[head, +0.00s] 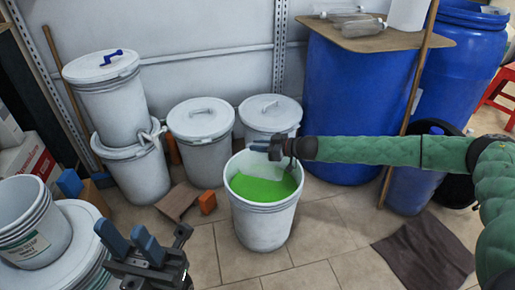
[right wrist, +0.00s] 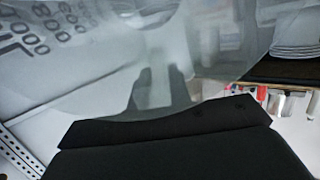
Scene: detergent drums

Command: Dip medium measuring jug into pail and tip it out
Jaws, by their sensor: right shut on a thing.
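The pail (head: 262,229) is white, stands upright on the tiled floor and holds bright green liquid (head: 262,190). My right gripper (head: 268,148) is over the pail's back rim at the end of the green-sleeved arm. It is shut on the medium measuring jug, a clear vessel with dark printed graduations (right wrist: 100,50) in the right wrist view.
Lidded white drums (head: 202,140) stand behind the pail, and stacked ones (head: 110,100) at the left. Large blue drums (head: 345,105) stand at the back right, one under a wooden board (head: 365,38). A dark mat (head: 425,255) lies at the right. Floor before the pail is clear.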

